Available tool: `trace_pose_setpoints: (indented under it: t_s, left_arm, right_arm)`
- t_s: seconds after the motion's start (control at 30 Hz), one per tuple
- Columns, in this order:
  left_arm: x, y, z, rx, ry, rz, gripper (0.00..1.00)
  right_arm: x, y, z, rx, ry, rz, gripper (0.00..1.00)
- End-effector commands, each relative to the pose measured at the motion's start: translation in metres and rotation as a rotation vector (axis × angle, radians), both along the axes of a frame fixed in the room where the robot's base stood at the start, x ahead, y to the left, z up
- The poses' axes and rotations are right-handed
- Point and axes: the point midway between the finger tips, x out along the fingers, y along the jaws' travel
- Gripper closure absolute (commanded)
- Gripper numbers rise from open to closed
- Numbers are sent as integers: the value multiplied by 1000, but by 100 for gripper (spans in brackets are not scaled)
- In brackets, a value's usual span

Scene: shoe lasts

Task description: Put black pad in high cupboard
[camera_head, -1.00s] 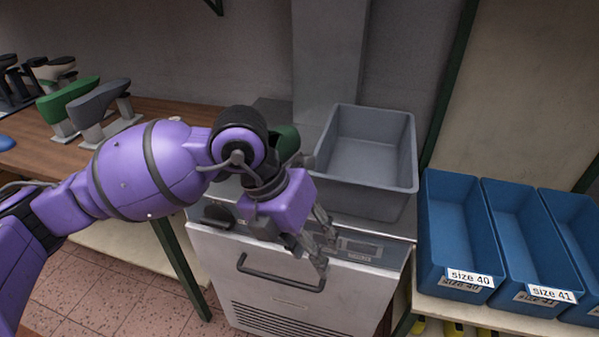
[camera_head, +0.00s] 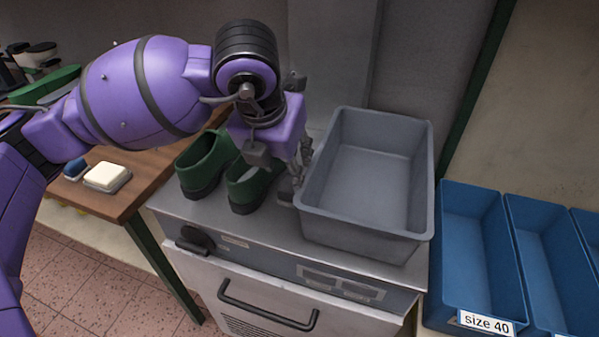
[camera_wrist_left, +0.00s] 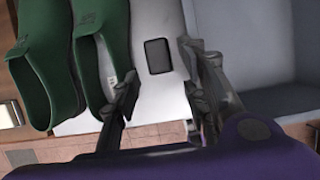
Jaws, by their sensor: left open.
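The black pad (camera_wrist_left: 157,56) is a small dark rounded rectangle. In the left wrist view it lies flat on the bare metal top (camera_wrist_left: 150,20), between a green shoe and the grey bin. In the head view I cannot make it out behind my gripper. My left gripper (camera_head: 285,182) is over the machine top between the shoes and the bin. In the left wrist view its open fingers (camera_wrist_left: 160,75) are on either side of the pad's near end, with nothing between them. The high cupboard is not in view. My right gripper is not in view.
Two green shoes (camera_head: 248,188) stand left of the gripper. The grey bin (camera_head: 312,212) stands close on its right. A wooden bench (camera_head: 150,165) with a cream block (camera_head: 107,175) is at left. Blue size bins (camera_head: 480,255) are at right.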

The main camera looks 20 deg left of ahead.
Motion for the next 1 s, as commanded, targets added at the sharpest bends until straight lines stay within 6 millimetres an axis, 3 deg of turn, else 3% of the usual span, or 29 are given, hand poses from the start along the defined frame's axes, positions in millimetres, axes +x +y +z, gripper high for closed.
trace_pose_setpoints:
  t_s: [0.17, 0.4, 0.7, 1.0]
  left_arm:
    - [2, 0, -6, 0, 3, 0, 59]
    - [11, 1, -31, 0, 3, 1, 59]
    - [27, 3, -68, 0, 1, 1, 59]
    - [29, 3, -73, -1, 0, 0, 61]
  right_arm:
    - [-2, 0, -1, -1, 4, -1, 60]
    - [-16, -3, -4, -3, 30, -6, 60]
    - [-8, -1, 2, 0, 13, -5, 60]
    - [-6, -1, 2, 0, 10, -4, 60]
